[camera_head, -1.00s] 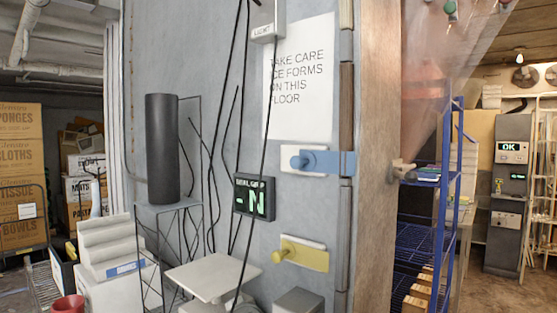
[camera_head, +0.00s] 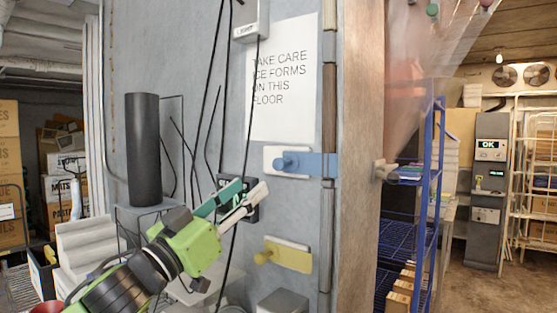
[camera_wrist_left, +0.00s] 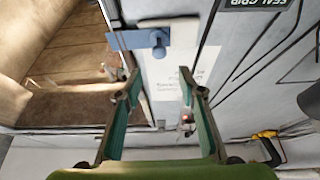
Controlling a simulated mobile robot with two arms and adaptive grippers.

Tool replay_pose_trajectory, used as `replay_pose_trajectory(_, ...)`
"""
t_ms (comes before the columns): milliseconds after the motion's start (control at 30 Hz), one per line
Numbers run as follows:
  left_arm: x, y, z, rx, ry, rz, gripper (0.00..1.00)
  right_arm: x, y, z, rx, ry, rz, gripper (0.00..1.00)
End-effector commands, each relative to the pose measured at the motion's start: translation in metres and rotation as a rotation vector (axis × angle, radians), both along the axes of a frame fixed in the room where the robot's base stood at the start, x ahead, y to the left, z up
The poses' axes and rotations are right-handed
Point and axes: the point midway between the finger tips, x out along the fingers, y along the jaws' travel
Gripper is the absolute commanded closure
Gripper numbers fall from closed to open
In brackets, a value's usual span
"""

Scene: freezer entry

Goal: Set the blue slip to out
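The blue slip (camera_head: 312,162) is a blue bar with a round knob at its left end. It lies across a white plate (camera_head: 272,153) on the grey wall and reaches right to the hinge-like strip. The slip also shows at the top of the left wrist view (camera_wrist_left: 140,39). My left gripper (camera_head: 252,187) is open and empty, lower left of the slip and apart from it. In the left wrist view its two green fingers (camera_wrist_left: 157,76) stand wide apart below the slip. The gripper partly hides the SEAL GRIP display (camera_head: 252,213). My right gripper is not in view.
A yellow slip (camera_head: 290,257) on its own white plate is below the blue one. A notice (camera_head: 285,85) hangs above. Black cables (camera_head: 232,110) run down the wall near my gripper. A black cylinder (camera_head: 143,150) stands left; a blue rack (camera_head: 415,225) stands right, beyond the wooden edge.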

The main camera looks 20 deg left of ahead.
Motion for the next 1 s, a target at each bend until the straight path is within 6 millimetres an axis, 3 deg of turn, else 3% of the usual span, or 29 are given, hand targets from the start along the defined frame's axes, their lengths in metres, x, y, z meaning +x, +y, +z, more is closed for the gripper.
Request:
replay_pose_trajectory(33, 0.008, -0.004, 0.010, -0.003, -0.001, -0.003, 0.64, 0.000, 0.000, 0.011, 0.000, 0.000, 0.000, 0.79)
replay_pose_trajectory(200, 0.040, -0.015, 0.026, -0.001, -0.001, 0.000, 0.64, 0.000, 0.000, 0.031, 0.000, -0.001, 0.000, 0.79)
replay_pose_trajectory(500, 0.088, -0.033, 0.043, 0.000, 0.001, 0.000, 0.64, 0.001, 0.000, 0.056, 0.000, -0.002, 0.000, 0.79)
replay_pose_trajectory(700, 0.102, -0.038, 0.047, 0.002, -0.001, 0.001, 0.64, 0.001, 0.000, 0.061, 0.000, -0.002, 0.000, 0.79)
replay_pose_trajectory(1000, 0.104, -0.038, 0.046, 0.002, 0.000, 0.002, 0.64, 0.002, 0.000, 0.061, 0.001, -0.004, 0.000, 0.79)
